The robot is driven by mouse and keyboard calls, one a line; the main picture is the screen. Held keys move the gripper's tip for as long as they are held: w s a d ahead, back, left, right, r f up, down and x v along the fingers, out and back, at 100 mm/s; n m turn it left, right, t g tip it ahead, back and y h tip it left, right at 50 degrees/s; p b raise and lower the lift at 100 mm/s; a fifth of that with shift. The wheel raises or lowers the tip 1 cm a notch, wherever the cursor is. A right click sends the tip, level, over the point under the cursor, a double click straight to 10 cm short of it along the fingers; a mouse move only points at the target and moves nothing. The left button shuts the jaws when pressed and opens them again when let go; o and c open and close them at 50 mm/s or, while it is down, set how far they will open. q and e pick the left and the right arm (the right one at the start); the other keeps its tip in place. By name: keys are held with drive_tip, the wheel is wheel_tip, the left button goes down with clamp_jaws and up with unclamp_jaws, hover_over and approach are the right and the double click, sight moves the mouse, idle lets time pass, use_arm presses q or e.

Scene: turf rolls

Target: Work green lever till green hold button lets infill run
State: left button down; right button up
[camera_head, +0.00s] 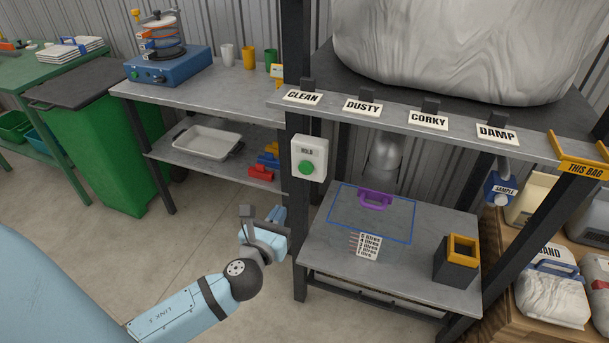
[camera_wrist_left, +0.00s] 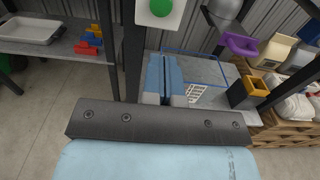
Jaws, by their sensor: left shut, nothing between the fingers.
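The green hold button (camera_head: 306,167) sits on a white box labelled HOLD on the dark post; it also shows at the top of the left wrist view (camera_wrist_left: 161,7). I cannot make out a green lever in either view. A big pale bag (camera_head: 460,45) rests on the upper shelf, and a grey metal spout (camera_head: 385,158) hangs below it. My left gripper (camera_head: 280,216) is shut and empty, below and left of the button and apart from it. Its closed fingers (camera_wrist_left: 165,62) point ahead in the left wrist view. My right gripper is not in view.
The dark post (camera_head: 299,230) is close to my left gripper.

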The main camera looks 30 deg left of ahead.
use_arm(q)
drive_tip(key=shift+r, duration=0.1)
approach(304, 170)
drive_tip(key=x, duration=0.7)
drive_tip(key=shift+w, duration=0.3)
